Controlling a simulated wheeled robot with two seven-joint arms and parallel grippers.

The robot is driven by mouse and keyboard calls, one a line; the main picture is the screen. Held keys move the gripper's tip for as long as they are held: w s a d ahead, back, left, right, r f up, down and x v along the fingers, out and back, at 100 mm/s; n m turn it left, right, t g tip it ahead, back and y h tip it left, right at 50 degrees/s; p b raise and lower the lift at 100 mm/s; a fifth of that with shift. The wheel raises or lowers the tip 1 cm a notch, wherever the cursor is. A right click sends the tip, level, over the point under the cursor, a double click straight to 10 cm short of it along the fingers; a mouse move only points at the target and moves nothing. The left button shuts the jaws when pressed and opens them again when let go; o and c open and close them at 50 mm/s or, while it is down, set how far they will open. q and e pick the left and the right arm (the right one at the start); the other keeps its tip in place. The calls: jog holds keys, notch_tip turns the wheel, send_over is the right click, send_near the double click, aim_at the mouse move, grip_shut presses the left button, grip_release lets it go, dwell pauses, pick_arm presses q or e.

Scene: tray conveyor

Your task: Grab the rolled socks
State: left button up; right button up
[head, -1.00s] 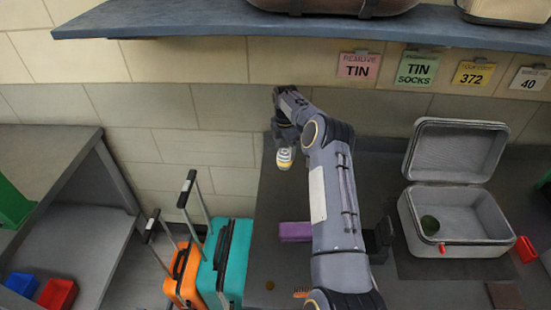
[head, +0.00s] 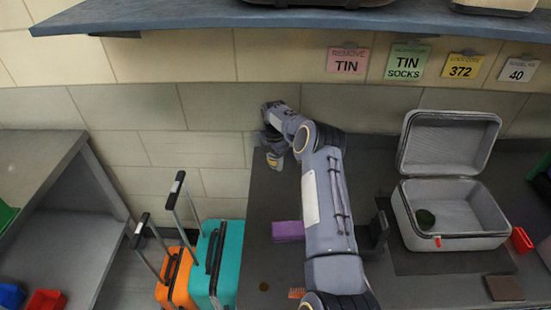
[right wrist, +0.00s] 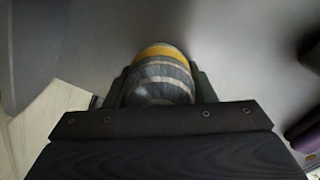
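The rolled socks (head: 275,160), a small bundle striped grey and white with a yellow band, are at the back left of the dark worktop, partly covered by my right gripper (head: 274,148). In the right wrist view the socks (right wrist: 160,78) sit between the two dark fingers of the right gripper (right wrist: 161,88), one on each side. Whether the fingers press on the socks or stand just clear of them cannot be made out. My left gripper is not in view.
A purple block (head: 288,231) lies on the worktop (head: 262,205). Teal (head: 226,262) and orange (head: 176,280) suitcases stand left. A shelf (head: 180,18) runs above.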

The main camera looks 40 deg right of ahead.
jog(key=shift+c, duration=1.4)
